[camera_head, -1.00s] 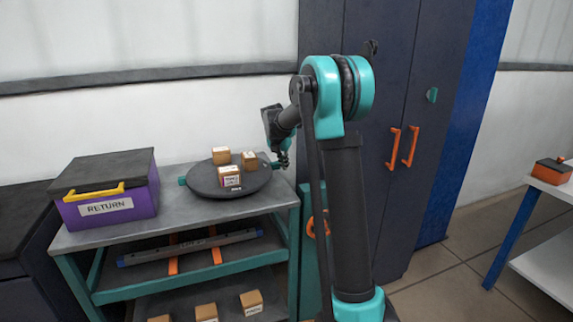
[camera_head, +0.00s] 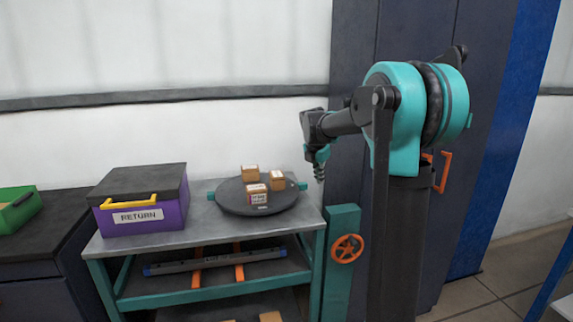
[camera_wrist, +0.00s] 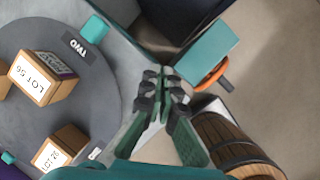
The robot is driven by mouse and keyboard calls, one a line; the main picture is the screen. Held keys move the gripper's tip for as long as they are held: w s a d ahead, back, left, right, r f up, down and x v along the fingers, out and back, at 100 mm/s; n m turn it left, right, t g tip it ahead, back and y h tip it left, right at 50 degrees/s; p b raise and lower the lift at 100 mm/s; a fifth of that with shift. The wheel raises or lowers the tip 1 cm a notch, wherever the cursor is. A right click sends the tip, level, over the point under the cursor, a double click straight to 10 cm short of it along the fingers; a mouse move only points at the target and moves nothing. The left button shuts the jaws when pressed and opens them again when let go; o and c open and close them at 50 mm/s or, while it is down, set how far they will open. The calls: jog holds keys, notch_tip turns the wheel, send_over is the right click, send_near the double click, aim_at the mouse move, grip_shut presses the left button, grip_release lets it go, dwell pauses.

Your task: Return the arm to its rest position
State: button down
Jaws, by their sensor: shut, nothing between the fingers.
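My gripper (camera_head: 319,168) hangs at the end of my arm, to the right of the round dark turntable (camera_head: 232,203) and a little above the table's right edge. Its fingers point down. In the wrist view my gripper (camera_wrist: 165,80) shows its two fingers close together, shut and empty. My teal and black arm stands at the right of the head view, bent at the elbow, and covers part of the dark cabinet. No box is touching the gripper.
Several small boxes (camera_head: 257,195) sit on the turntable. A purple RETURN bin (camera_head: 170,218) stands on the grey table (camera_head: 200,232). An orange handwheel (camera_head: 348,248) sits on a teal post beside the table. A wooden barrel (camera_wrist: 222,142) shows in the wrist view.

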jog(key=s+f+m, duration=0.6)
jog(key=s+m, duration=0.2)
jog(key=s, duration=0.3)
jog(key=s+f+m+y, duration=0.1)
jog(key=s+f+m, duration=0.6)
jog(key=s, duration=0.5)
jog(key=s+d+f+m+y, duration=0.1)
jog(key=s+f+m, duration=0.5)
jog(key=s+m, duration=0.5)
jog(key=shift+s+f+t, duration=0.3)
jog(key=shift+s+f, duration=0.05)
jog(key=shift+s, duration=0.4)
